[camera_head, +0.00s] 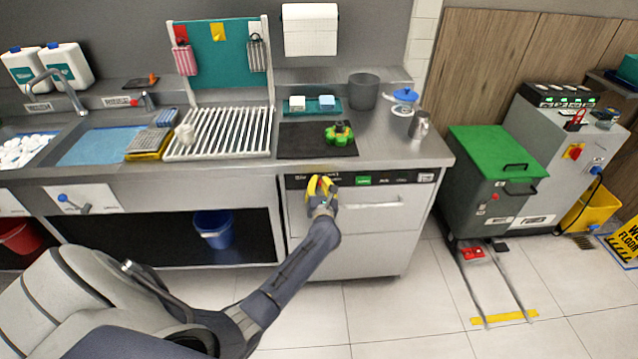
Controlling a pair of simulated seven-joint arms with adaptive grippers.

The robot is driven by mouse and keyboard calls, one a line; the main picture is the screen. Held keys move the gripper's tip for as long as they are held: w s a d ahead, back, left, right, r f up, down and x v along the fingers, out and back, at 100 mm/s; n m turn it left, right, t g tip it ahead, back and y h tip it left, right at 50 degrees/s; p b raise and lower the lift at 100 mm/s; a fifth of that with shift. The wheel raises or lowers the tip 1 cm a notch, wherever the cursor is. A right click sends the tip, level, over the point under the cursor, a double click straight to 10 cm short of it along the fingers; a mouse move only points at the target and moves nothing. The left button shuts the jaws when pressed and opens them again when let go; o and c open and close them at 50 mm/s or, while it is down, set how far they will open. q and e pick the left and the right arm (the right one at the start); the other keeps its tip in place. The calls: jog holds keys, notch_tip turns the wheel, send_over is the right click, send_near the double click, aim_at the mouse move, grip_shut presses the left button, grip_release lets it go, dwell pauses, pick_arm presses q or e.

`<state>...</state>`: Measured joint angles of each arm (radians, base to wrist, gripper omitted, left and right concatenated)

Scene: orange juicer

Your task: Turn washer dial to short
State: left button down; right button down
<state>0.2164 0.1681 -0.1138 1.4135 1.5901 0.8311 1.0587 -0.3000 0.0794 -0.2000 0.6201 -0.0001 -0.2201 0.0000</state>
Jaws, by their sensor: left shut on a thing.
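The washer (365,235) is a pale under-counter machine with a black control strip (398,179) along its top front edge. A green label shows on the strip, with a small light panel at its right end. My left gripper (321,188), with yellow fingers, is at the left part of this strip, shut on the washer dial. The fingers cover the dial, so its setting cannot be read. My right gripper is not in view.
Above the washer, the steel counter holds a black mat (300,142) with a green object (340,134), a grey container (363,91) and a metal jug (418,125). A green-lidded bin (490,165) stands to the right. Open tiled floor lies in front.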

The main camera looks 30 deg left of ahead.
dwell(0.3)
pick_arm(q)
jog(key=c, duration=1.5)
grip_release()
jog(key=v, duration=1.2)
jog(key=shift+m, duration=0.3)
